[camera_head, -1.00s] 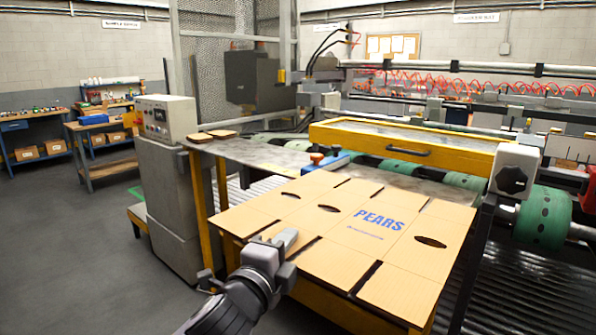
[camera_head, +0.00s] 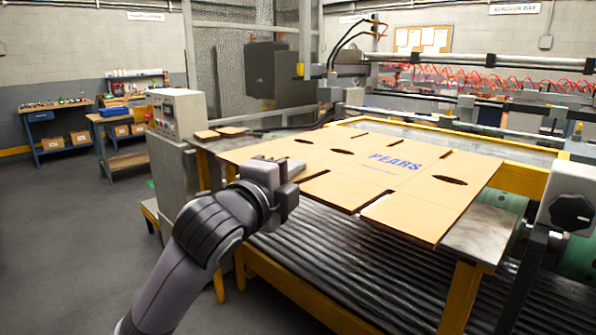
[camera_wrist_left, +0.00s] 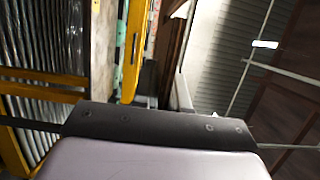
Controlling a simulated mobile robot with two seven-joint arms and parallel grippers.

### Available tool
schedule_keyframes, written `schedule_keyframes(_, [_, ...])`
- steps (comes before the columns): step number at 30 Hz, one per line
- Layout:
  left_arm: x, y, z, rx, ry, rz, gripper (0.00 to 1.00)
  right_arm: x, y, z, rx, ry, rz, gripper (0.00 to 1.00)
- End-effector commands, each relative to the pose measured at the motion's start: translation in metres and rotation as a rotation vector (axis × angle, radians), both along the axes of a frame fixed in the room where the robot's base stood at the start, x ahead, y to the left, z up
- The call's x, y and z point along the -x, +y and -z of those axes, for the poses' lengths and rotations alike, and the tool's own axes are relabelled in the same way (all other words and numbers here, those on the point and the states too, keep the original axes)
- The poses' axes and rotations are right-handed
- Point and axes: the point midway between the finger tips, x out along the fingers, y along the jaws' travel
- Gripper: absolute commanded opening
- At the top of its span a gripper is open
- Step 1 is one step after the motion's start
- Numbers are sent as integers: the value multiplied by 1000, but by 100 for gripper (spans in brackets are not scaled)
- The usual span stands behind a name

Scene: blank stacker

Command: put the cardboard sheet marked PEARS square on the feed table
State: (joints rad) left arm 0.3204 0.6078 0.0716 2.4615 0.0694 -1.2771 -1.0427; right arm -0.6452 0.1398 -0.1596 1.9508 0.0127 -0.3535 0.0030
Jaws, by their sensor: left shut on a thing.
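The tan cardboard sheet marked PEARS (camera_head: 330,188) has blue print, dark slots and oval holes. My left gripper (camera_head: 288,170) is shut on its near left edge. The sheet extends right over the grey metal feed table (camera_head: 485,232), whose bare top shows at the right front corner. The sheet looks roughly level, slightly turned; I cannot tell whether it touches the table. Most of the table is hidden beneath it. In the left wrist view my gripper's dark body (camera_wrist_left: 160,125) fills the bottom; the sheet cannot be made out there. My right gripper is not in view.
Dark ribbed rollers (camera_head: 340,250) lie below and in front of the table. A grey control box (camera_head: 180,112) stands left, beside small cardboard pieces (camera_head: 205,135). A yellow frame (camera_head: 480,145) runs behind the sheet. A black knob (camera_head: 571,212) stands right. The floor at left is clear.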

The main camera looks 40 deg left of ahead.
Motion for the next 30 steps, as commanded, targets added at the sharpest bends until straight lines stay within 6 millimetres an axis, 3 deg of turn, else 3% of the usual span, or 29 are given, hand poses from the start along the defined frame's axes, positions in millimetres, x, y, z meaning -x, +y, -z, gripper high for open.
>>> schedule_keyframes(15, [-47, -4, 17, 3, -3, 1, 0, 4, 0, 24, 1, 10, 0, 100])
schedule_keyframes(30, [-56, -5, 18, 0, -3, 1, 0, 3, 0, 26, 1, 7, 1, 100])
